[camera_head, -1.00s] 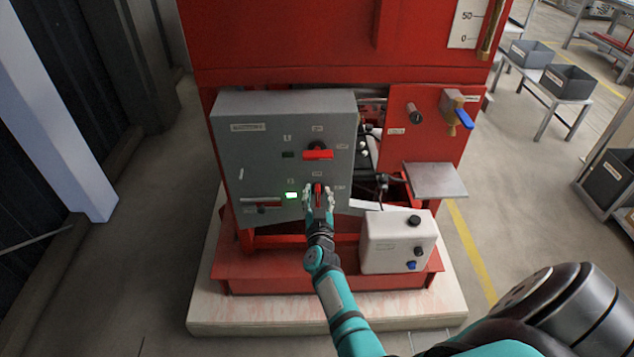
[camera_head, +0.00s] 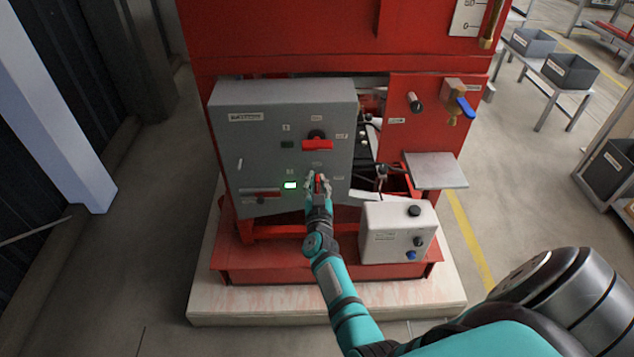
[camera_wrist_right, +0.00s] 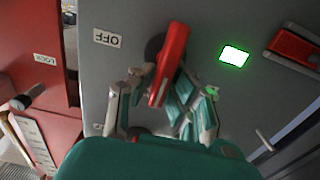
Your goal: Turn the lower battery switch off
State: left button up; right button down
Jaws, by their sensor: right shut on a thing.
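The lower battery switch (camera_head: 318,180) has a red handle on the grey control box (camera_head: 240,150). The handle is roughly upright, with its lower end between the fingers of my right gripper (camera_head: 318,190). In the right wrist view the red handle (camera_wrist_right: 172,58) stands slightly tilted, and the right gripper (camera_wrist_right: 165,100) is shut on it. An OFF label (camera_wrist_right: 107,38) is beside the switch, and the handle does not point at it. The lower green lamp (camera_head: 290,185) is lit. My left gripper is not in view.
The upper switch (camera_head: 317,144) has a horizontal red handle, with a dark lamp (camera_head: 287,144) beside it. A white tank (camera_head: 385,238) stands close to the right of my right forearm. A metal shelf (camera_head: 435,170) juts out on the right.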

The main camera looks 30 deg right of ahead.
jog(key=shift+m, duration=0.3)
jog(key=shift+s+d+f+m+b, duration=0.25)
jog(key=shift+m+b, duration=0.65)
jog(key=shift+m, duration=1.95)
jog(key=shift+s+d+f+m+b, duration=0.1)
jog(key=shift+d+f+m+b, duration=0.55)
jog(key=shift+m, duration=2.25)
jog(key=shift+s+a+f+m+b, duration=0.15)
jog(key=shift+m+b, duration=1)
jog(key=shift+m, duration=1.7)
